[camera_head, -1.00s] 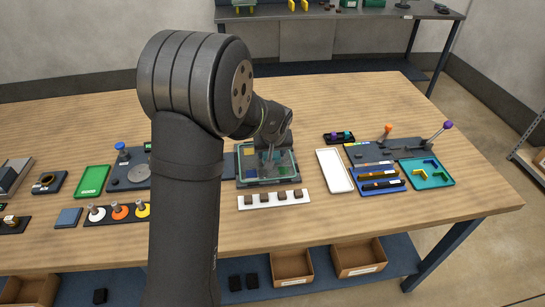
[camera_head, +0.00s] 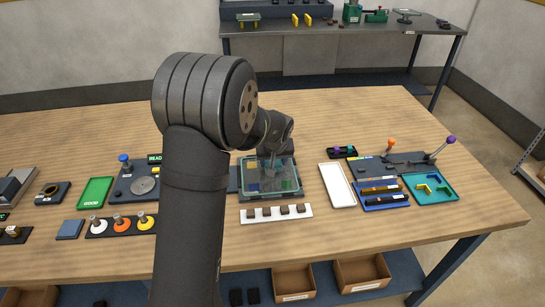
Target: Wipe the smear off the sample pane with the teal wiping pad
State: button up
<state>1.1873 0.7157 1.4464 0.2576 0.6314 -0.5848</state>
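The sample pane (camera_head: 288,185) appears to be the clear, dark-framed panel lying flat at mid-table. My forearm hides the table just left of the pane.
A white strip with several brown blocks (camera_head: 276,213) lies in front of the pane. A white tray (camera_head: 337,186) and a teal tray (camera_head: 444,196) with yellow parts are to the right. A green tray (camera_head: 95,192) and a blue square (camera_head: 70,229) are left. Bare wood lies behind.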

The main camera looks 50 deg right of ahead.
jog(key=shift+s+a, duration=2.7)
jog(key=shift+a, duration=0.05)
jog(key=shift+w+d, duration=0.15)
jog(key=shift+w, duration=0.2)
jog(key=shift+w+d, duration=3.55)
jog(key=shift+s+a, duration=3.55)
jog(key=shift+s, duration=0.05)
jog(key=shift+s+a+r, duration=0.1)
jog(key=shift+s+a, duration=0.05)
jog(key=shift+a, duration=0.05)
notch_tip(320, 180, up, 8)
